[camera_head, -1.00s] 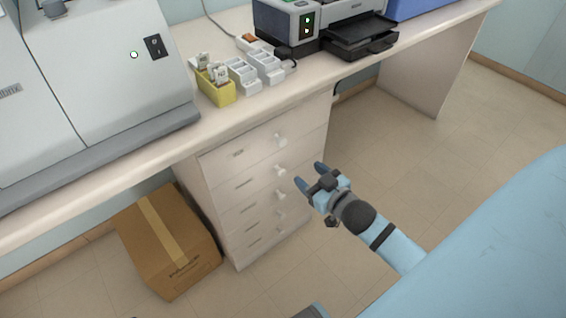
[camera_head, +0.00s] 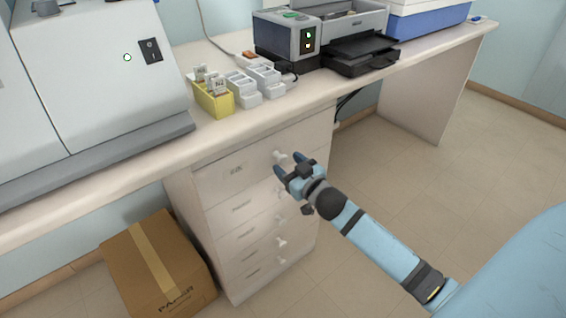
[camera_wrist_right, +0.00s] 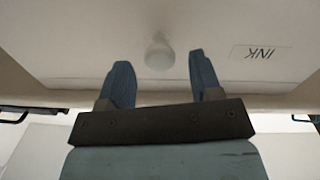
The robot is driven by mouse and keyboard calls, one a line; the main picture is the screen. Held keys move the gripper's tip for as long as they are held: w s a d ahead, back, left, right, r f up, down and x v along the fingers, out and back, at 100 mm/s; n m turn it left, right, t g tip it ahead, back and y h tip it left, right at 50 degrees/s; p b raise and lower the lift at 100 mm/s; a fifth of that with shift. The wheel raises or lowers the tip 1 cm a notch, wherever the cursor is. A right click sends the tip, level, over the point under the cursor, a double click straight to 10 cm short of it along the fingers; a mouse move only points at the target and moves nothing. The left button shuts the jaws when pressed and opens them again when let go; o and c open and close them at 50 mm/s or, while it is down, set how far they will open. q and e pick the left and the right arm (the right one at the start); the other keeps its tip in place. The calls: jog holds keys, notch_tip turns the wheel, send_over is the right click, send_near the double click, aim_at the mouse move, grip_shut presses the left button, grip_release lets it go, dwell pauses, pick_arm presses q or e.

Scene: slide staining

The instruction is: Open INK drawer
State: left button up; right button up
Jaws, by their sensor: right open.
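The INK drawer (camera_head: 252,165) is the top drawer of a white drawer unit under the bench, and it is shut. Its INK label (camera_wrist_right: 262,53) shows upside down in the right wrist view. Its round white knob (camera_wrist_right: 159,52) lies just beyond and between my fingertips there, and the knob also shows in the head view (camera_head: 280,156). My right gripper (camera_head: 288,163) is open and empty, close in front of the knob. Its two blue fingers (camera_wrist_right: 160,80) stand apart on either side of the knob's line. My left gripper is not in view.
Several more drawers with knobs lie below, such as the second drawer (camera_head: 243,207). A cardboard box (camera_head: 160,268) stands on the floor left of the unit. The bench (camera_head: 150,150) holds a yellow slide rack (camera_head: 215,100), white racks and a printer (camera_head: 360,50). Floor to the right is clear.

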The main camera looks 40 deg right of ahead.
aim_at(284, 161)
jog(key=w, duration=0.2)
jog(key=shift+w, duration=0.35)
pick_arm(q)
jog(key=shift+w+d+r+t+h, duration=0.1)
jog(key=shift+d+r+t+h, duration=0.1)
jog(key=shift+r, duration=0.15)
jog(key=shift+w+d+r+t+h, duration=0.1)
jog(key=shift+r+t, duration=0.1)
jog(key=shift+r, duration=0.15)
pick_arm(e)
jog(key=shift+w, duration=0.15)
jog(key=shift+c, duration=0.2)
